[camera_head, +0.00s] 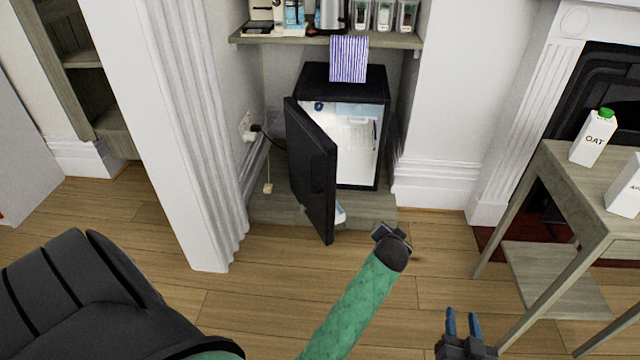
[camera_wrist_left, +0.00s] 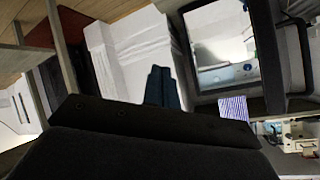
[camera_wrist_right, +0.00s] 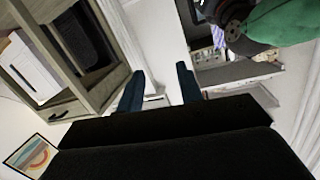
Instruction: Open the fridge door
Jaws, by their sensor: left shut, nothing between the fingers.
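The black mini fridge (camera_head: 375,78) stands in the alcove under a shelf. Its door (camera_head: 315,170) is swung wide open toward the front left, showing the lit white interior (camera_head: 358,140). The interior also shows in the left wrist view (camera_wrist_left: 225,45). My left arm's green section ends in front of the fridge, right of the door's free edge. The left gripper's fingers (camera_wrist_left: 162,85) are together and empty in the left wrist view; they are apart from the door. My right gripper (camera_head: 462,322) is low in front of the wooden table, with its fingers apart and empty (camera_wrist_right: 161,90).
A wooden side table (camera_head: 550,185) with cartons (camera_head: 594,137) stands at the right by the fireplace. A white fluted pillar (camera_head: 165,130) stands left. Wooden floor is open in front.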

